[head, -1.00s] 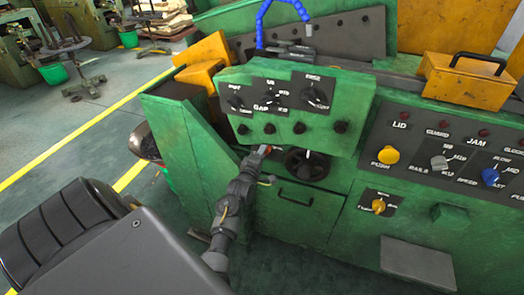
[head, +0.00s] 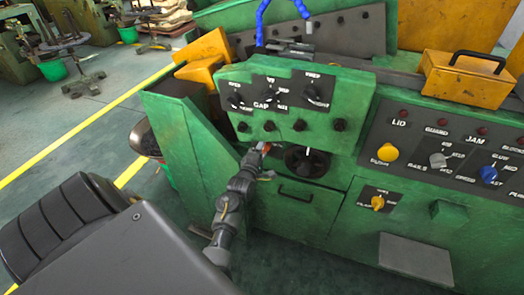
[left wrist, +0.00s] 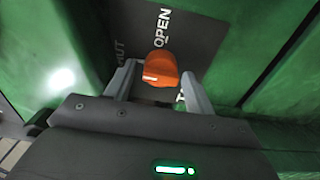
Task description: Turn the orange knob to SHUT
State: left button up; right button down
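The orange knob (left wrist: 160,68) sits on a dark plate (left wrist: 150,22) in the left wrist view, with a white mark on its near face. The word OPEN is printed beyond it. Part of the word SHUT, ending in UT, shows to its left. My left gripper (left wrist: 158,74) has its fingers apart, one on each side of the knob, with gaps visible; I see no clear grip. In the head view the knob (head: 264,147) is a small orange spot at my left gripper (head: 257,154), mostly hidden by it. My right gripper is not in view.
A black handwheel (head: 307,162) is just right of my left gripper, with a drawer handle (head: 296,194) below. A green box with dark dials (head: 290,105) overhangs above. A green wall (head: 180,150) stands to the left. A panel with coloured knobs (head: 440,160) is at right.

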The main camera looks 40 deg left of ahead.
pick_arm(q)
jog(key=b+v, duration=0.1)
jog(key=v, duration=1)
jog(key=shift+w, duration=0.1)
dwell(0.5)
jog(key=s+d+f+m+g+h, duration=0.25)
jog(key=d+f+m, duration=0.2)
jog(key=f, duration=0.65)
jog(key=s+d+f+m+g+h, duration=0.1)
jog(key=s+d+f+m+g, duration=0.3)
jog(key=f, duration=0.6)
jog(key=s+d+f+m+g+h, duration=0.1)
jog(key=s+d+f+m+h, duration=0.15)
jog(key=d+f, duration=0.6)
jog(key=s+f+m+g, duration=0.2)
jog(key=s+f+m, duration=0.2)
jog(key=s, duration=0.7)
jog(key=s+a+f+m+g, duration=0.1)
jog(key=s+f+m+g, duration=0.2)
jog(key=s+f, duration=0.5)
jog(key=s+a+f+m+g, duration=0.1)
jog(key=s+f+m+g, duration=0.2)
jog(key=s, duration=1.1)
jog(key=shift+s+f+m+g, duration=0.15)
jog(key=shift+f+m, duration=0.65)
jog(key=shift+f, duration=0.25)
jog(key=shift+s+f+m+g, duration=0.1)
jog(key=shift+s+f+m, duration=0.05)
jog(key=shift+f+m, duration=0.8)
